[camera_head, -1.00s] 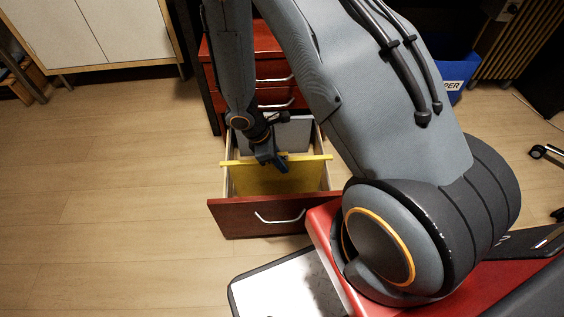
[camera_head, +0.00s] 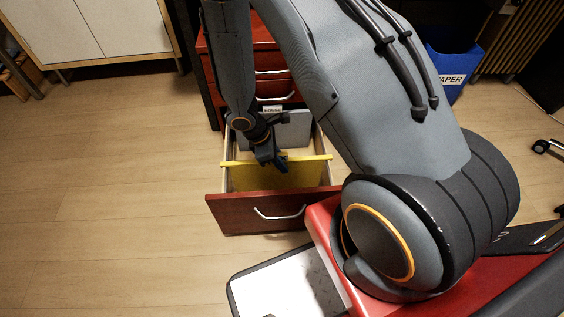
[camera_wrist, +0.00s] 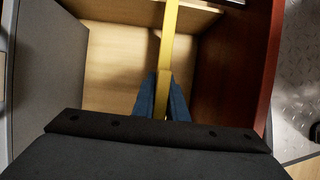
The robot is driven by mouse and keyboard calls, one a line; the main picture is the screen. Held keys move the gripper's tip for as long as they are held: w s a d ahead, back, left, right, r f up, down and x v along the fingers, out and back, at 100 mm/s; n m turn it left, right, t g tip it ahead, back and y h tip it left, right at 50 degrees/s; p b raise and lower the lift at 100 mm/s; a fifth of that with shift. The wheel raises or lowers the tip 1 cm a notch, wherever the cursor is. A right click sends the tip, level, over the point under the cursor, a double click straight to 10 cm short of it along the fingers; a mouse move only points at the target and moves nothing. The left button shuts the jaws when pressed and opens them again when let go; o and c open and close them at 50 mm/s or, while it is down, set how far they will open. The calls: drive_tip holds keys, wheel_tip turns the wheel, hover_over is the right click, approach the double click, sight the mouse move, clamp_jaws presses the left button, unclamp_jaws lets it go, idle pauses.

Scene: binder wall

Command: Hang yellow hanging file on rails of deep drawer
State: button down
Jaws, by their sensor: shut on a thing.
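The yellow hanging file (camera_head: 290,176) is in the open deep drawer (camera_head: 255,213), behind its red front. Its top bar spans the drawer from side to side, with the ends at or over the side walls. Whether the ends rest on the rails is too small to tell. My gripper (camera_head: 281,164) is shut on the middle of the top bar. In the wrist view the blue fingers of my gripper (camera_wrist: 162,100) pinch the yellow file (camera_wrist: 167,50) from both sides, above the drawer's wooden floor (camera_wrist: 115,65).
A grey hanging file (camera_head: 292,128) with a label hangs at the back of the drawer. Shut red drawers (camera_head: 275,85) are above and behind. A blue paper bin (camera_head: 452,72) stands at the right. The floor at left is clear.

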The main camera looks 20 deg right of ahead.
drive_tip(key=shift+f, duration=0.45)
drive_tip(key=c, duration=1.7)
unclamp_jaws()
drive_tip(key=shift+p+v, duration=1.25)
drive_tip(key=shift+v, duration=2.7)
drive_tip(key=shift+d, duration=0.1)
